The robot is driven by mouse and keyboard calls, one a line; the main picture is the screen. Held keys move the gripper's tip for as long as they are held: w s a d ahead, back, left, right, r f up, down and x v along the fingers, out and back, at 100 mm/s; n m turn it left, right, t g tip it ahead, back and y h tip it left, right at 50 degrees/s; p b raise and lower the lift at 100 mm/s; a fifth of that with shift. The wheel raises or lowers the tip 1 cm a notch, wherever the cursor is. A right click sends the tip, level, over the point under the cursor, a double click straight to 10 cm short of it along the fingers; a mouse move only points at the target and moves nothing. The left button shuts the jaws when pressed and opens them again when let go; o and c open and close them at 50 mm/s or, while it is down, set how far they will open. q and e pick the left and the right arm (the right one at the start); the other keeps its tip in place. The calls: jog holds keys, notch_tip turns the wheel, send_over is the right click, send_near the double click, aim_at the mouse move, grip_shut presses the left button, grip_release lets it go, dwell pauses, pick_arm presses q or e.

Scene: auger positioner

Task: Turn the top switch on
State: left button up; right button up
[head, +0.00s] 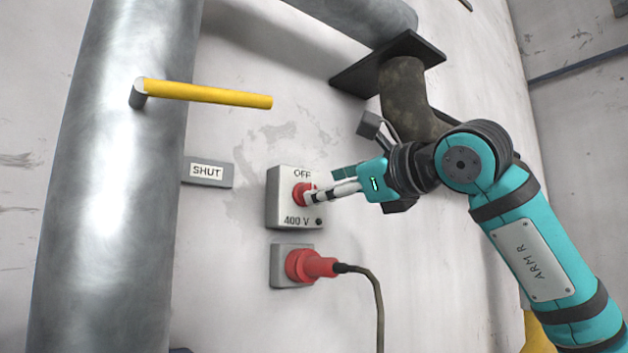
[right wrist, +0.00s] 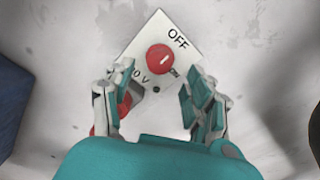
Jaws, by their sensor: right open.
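The top switch is a white box (head: 285,215) on the wall marked OFF and 400 V, with a round red knob (head: 300,191). In the right wrist view the red knob (right wrist: 160,58) has a white mark that points towards OFF. An ON label (right wrist: 174,73) shows beside the knob. My right gripper (head: 318,195) is in front of the box at its right side, with the fingertips close to the knob and partly covering it. In the right wrist view my right gripper (right wrist: 157,95) is open, its fingers apart below the knob. I cannot tell whether they touch it. My left gripper is out of view.
A red plug (head: 312,266) with a dark cable (head: 377,300) sits in a socket just below the box. A thick grey pipe (head: 115,180) with a yellow handle (head: 205,95) and a SHUT plate (head: 225,176) is at the left. A dark flange (head: 350,80) juts out above.

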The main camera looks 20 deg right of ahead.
jog(key=shift+p+x, duration=0.6)
jog(key=shift+x, duration=1.75)
jog(key=c, duration=1.1)
